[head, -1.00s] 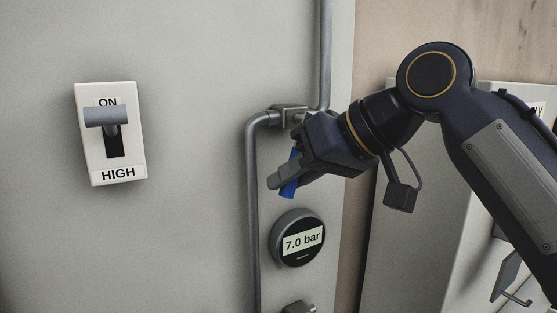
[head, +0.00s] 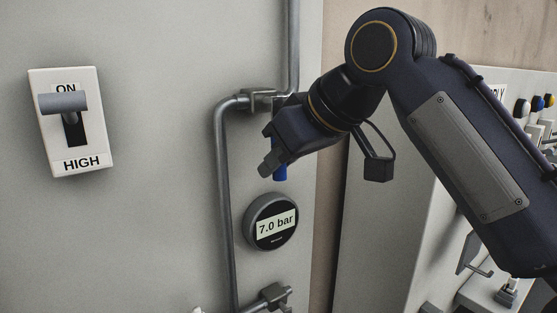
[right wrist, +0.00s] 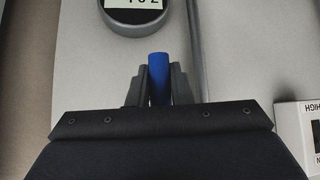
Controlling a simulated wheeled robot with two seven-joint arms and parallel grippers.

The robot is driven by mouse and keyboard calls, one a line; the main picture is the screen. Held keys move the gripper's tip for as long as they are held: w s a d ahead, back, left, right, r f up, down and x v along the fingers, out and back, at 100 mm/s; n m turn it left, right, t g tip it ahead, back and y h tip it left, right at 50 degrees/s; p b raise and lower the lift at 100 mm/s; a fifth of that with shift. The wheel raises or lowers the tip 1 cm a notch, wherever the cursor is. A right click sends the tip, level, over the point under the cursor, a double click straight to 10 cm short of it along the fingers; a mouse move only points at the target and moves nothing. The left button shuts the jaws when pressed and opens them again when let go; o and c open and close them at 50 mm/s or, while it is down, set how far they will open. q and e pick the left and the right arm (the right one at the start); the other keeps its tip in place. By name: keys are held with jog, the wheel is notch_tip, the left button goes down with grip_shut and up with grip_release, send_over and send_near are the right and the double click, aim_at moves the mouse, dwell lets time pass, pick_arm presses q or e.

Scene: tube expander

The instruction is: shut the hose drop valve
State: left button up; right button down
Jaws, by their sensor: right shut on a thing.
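The hose drop valve sits on the grey pipe, its grey body (head: 262,100) partly hidden by my right gripper. Its blue handle (head: 281,173) points down, close to upright, below my fingers. My right gripper (head: 271,160) is shut on the blue handle. In the right wrist view, the blue handle (right wrist: 159,72) stands between the two grey fingers, which touch or nearly touch its sides. My left gripper is not in view.
A round gauge (head: 270,222) reading 7.0 bar is just below the handle. A grey pipe (head: 222,190) runs down beside it, with another fitting (head: 273,296) lower down. A lever switch marked ON and HIGH (head: 70,120) is at left. A cabinet with coloured knobs (head: 537,103) stands right.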

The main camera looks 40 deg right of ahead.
jog(key=shift+r, duration=0.15)
jog(key=c, duration=1.3)
grip_release()
jog(key=shift+d, duration=0.1)
jog(key=v, duration=0.7)
jog(key=shift+s+r, duration=0.2)
jog(key=shift+s, duration=0.1)
